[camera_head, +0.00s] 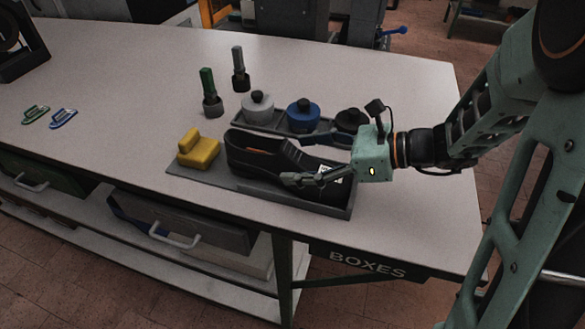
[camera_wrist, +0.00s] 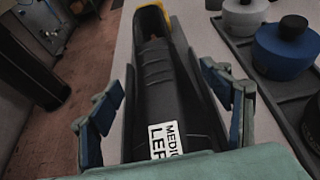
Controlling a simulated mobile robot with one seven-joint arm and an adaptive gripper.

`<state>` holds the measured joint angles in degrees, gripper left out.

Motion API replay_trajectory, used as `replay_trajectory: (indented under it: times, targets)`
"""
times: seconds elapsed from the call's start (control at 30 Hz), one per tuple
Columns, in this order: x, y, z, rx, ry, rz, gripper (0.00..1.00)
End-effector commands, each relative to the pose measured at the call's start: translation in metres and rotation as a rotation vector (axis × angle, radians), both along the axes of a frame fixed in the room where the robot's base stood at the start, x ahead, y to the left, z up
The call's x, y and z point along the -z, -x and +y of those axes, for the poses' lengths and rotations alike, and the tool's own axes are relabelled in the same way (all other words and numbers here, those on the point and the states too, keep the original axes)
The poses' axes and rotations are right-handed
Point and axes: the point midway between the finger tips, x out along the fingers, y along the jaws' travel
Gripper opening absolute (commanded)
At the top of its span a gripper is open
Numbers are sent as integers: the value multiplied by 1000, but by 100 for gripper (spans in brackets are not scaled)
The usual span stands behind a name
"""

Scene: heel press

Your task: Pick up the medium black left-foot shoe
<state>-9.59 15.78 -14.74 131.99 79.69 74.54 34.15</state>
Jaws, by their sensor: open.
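The black shoe (camera_head: 262,150) lies on a grey tray (camera_head: 222,179) near the table's front edge. In the wrist view the shoe (camera_wrist: 157,80) runs away from me, with its opening at the far end. A white label (camera_wrist: 166,141) on its near part reads "MEDI..." and "LEF...", the rest cut off. My gripper (camera_head: 308,180) is over the shoe's right part. In the wrist view my gripper (camera_wrist: 168,112) is open, with one finger on each side of the shoe. Whether the fingers touch it I cannot tell.
A yellow block (camera_head: 199,150) sits at the tray's left end. Behind the shoe, a dark tray holds grey (camera_head: 258,107), blue (camera_head: 304,115) and black (camera_head: 350,121) lidded pots. Two brushes (camera_head: 210,93) stand farther back. Green and blue clips (camera_head: 64,118) lie left; table between is clear.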

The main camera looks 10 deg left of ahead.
Motion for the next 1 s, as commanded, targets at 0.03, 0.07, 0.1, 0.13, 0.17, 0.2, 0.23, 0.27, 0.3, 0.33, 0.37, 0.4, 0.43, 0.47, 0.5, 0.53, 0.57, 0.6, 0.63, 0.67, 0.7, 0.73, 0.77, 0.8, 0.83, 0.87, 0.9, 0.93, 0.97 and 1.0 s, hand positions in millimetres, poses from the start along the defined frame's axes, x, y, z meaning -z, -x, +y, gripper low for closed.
replay_trajectory:
  times: [0.03,0.07,0.1,0.13,0.17,0.2,0.23,0.27,0.3,0.33,0.37,0.4,0.43,0.47,0.5,0.53,0.57,0.6,0.63,0.67,0.7,0.73,0.77,0.8,0.83,0.87,0.9,0.93,0.97,1.0]
  targets:
    - [4,0,8,-3,0,2,72]
    - [5,0,11,-3,1,1,72]
    - [6,-1,14,-2,0,1,72]
    - [7,-1,16,-1,0,0,72]
    - [8,-1,18,-1,0,0,72]
    - [8,-1,19,0,0,0,72]
    - [8,-1,19,0,0,0,72]
    - [8,-2,19,1,0,0,72]
    - [8,-2,19,1,0,0,72]
    - [8,-2,19,1,0,0,72]
    - [8,-2,19,1,0,0,72]
    - [8,-2,19,1,0,0,72]
    - [8,-2,19,1,0,0,70]
    - [8,-2,19,1,0,0,67]
    - [8,-2,19,1,0,0,62]
    - [8,-2,19,1,0,0,59]
    - [8,-2,19,1,0,0,56]
    - [8,-2,19,1,0,0,51]
    - [8,-2,19,1,0,0,48]
    - [8,-2,19,1,0,0,45]
    - [8,-2,19,1,0,0,40]
    - [8,-2,19,1,0,0,37]
    - [8,-2,19,1,0,0,34]
    - [8,-2,19,1,0,0,29]
    - [8,-2,19,1,0,0,26]
    - [8,-2,19,1,0,0,23]
    - [8,-2,19,1,0,0,18]
    - [8,-2,19,1,0,0,15]
    - [7,-2,19,1,-2,-1,14]
    - [7,-2,19,1,-2,-1,14]
